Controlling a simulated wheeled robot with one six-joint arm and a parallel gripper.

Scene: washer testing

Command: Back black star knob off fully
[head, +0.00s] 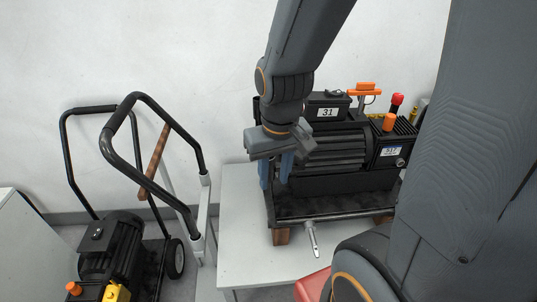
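A black pump unit with a finned motor (335,150) stands on a black base tray (335,207) on a light table. My gripper (276,178) points down at the left end of the unit, its two blue-grey fingers a short way apart. I cannot make out the black star knob; my gripper and wrist cover that end of the unit. Whether the fingers touch or hold something is not clear.
The light table (245,235) has bare room at its front left. A silver spout or handle (312,238) sticks out from the tray's front. Left stands a black-handled cart (155,187) with another motor (110,245). Orange and red caps (397,100) rise at the unit's right.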

